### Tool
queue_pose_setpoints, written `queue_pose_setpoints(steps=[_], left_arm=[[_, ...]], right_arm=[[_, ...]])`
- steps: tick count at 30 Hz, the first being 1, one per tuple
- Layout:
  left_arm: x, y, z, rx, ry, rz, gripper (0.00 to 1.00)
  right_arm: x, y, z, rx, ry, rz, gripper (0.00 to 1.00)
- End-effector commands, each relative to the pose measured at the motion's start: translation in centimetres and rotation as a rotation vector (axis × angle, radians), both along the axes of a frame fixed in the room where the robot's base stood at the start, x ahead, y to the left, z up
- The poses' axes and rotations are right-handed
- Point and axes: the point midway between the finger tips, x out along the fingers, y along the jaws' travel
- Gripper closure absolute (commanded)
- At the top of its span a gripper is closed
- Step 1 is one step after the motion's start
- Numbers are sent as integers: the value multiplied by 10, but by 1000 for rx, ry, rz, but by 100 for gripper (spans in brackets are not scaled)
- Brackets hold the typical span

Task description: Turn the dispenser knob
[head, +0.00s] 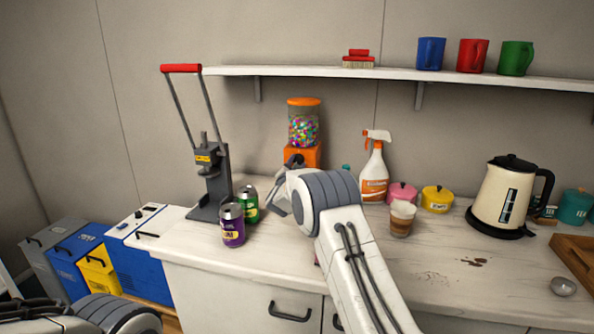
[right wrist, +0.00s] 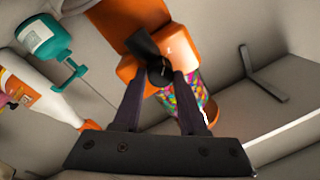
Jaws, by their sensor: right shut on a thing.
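The dispenser (head: 303,130) is orange with a clear globe of coloured candies, standing at the back of the counter against the wall. Its black knob (right wrist: 156,62) is on the front of the orange base, which shows in the right wrist view (right wrist: 128,68). My right gripper (right wrist: 160,77) is shut on the knob, one dark finger on each side of it. In the head view my right wrist hides part of the dispenser's base. My left arm (head: 85,315) shows at the lower left, but its gripper fingers are out of the frame.
Left of the dispenser stand a green can (head: 248,206), a purple can (head: 232,226) and a grey press with a red handle (head: 181,68). To the right are a spray bottle (head: 374,175), a layered cup (head: 401,220) and a kettle (head: 504,195). A shelf (head: 300,71) runs above.

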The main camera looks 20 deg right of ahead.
Motion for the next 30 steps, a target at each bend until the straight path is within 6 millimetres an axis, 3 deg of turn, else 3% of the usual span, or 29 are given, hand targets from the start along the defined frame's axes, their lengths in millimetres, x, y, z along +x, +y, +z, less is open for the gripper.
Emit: queue_pose_setpoints(steps=[13,14,15,16,30], left_arm=[[0,0,-2,0,0,0,50],[0,0,-2,0,0,0,50],[0,0,-2,0,0,0,50],[0,0,-2,0,0,0,50],[0,0,-5,0,0,0,50]], right_arm=[[0,-1,1,10,-8,-2,100],[0,-1,1,10,-8,-2,51],[0,-1,1,10,-8,-2,36],[0,-1,1,10,-8,-2,29],[-8,5,-1,9,-4,1,29]])
